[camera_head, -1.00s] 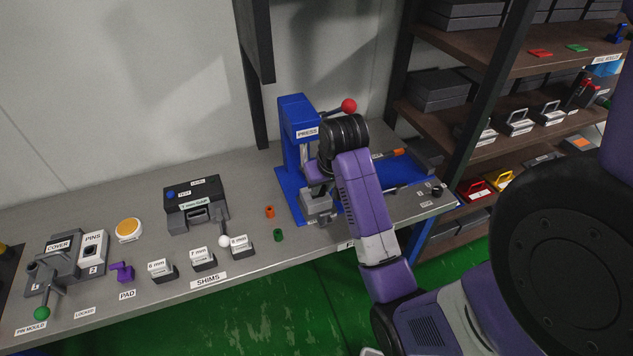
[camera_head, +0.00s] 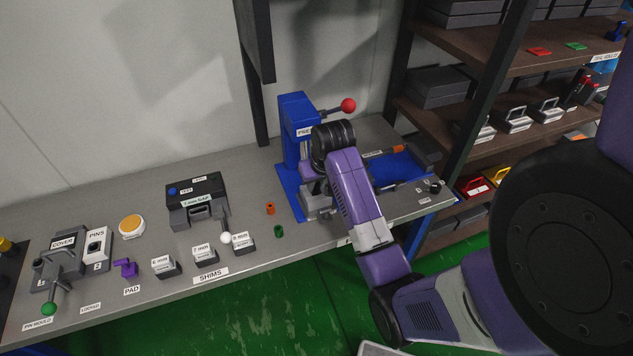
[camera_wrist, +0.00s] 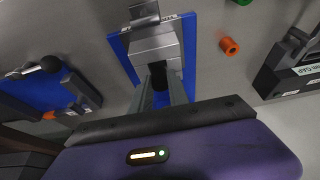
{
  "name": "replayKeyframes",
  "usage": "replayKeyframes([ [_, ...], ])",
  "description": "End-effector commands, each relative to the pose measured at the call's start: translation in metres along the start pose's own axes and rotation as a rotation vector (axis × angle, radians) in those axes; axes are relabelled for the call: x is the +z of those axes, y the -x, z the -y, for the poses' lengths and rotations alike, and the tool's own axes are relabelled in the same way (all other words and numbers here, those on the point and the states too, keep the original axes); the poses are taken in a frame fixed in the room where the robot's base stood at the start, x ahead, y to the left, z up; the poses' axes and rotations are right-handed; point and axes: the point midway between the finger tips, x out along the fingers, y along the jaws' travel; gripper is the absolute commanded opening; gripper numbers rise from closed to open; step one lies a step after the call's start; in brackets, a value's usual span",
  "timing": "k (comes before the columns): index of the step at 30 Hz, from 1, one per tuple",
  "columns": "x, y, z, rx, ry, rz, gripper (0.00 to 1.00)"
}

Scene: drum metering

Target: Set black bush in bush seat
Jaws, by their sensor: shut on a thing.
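My gripper (camera_wrist: 164,92) is at the blue press (camera_head: 294,128), hidden behind my arm in the head view. In the wrist view its two fingers are shut on a small dark thing, the black bush (camera_wrist: 160,99), which is mostly hidden between them. The fingertips are right at the grey block (camera_wrist: 154,46) on the blue press base, which looks like the bush seat. The block also shows in the head view (camera_head: 317,203). I cannot tell whether the bush is inside the seat or just over it.
An orange bush (camera_head: 270,208) and a green bush (camera_head: 279,231) stand on the bench left of the press. The press lever has a red knob (camera_head: 348,105). A small black part (camera_head: 435,187) is at the bench's right end. Shims (camera_head: 203,253) line the front edge.

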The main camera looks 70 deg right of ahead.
Motion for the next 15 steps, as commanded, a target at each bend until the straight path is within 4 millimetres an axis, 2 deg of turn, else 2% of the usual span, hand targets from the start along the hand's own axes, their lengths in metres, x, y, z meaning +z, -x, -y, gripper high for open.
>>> replayKeyframes([
  [13,0.004,-0.0089,0.0002,0.0,0.001,0.0,0.0],
  [14,0.0041,-0.009,0.0002,0.0,0.001,0.0,0.27],
  [15,0.0041,-0.0089,0.0002,0.0,0.001,0.001,0.35],
])
